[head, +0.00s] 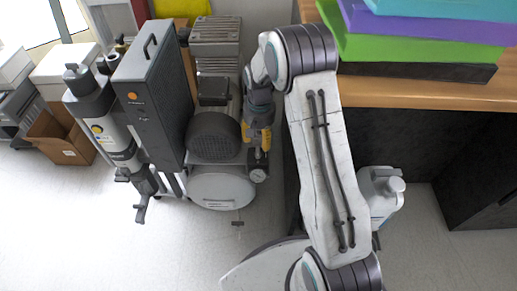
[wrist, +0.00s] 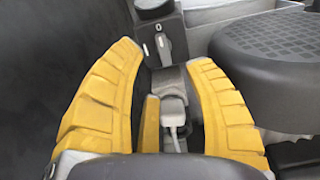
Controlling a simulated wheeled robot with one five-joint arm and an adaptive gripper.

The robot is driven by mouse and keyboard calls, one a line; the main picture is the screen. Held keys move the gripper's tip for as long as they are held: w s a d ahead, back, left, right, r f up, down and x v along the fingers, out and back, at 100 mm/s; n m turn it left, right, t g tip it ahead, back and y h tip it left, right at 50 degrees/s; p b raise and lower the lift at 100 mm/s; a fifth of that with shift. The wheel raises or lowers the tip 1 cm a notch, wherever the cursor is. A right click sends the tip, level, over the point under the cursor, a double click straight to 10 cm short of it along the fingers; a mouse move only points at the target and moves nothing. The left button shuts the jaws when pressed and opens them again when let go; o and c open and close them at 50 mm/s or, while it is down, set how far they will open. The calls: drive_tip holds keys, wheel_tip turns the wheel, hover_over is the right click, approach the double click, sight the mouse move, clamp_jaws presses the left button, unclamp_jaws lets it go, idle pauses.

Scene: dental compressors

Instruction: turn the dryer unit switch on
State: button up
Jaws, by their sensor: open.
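In the wrist view, a rotary switch (wrist: 164,47) sits on a dark box, with a "0" mark above its grey knob. The knob looks upright or slightly tilted. My gripper (wrist: 165,58) is open, and its yellow fingers lie either side of the lower part of the switch box; I cannot tell whether they touch it. In the head view my gripper (head: 261,145) is at the right side of the compressor (head: 214,137), and the switch cannot be made out there. No label shows which unit the switch belongs to.
A grey plug with a cable (wrist: 174,110) sits below the switch, between the fingers. A dark ribbed cover (wrist: 268,45) is close on the right. In the head view, a tall dark cabinet (head: 152,100) stands left of the compressor and a wooden bench (head: 420,94) is to the right.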

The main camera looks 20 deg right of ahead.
sight(258, 152)
drive_tip(key=shift+s+f+b, duration=0.1)
drive_tip(key=shift+f+b, duration=1.25)
drive_tip(key=shift+f, duration=2.25)
clamp_jaws()
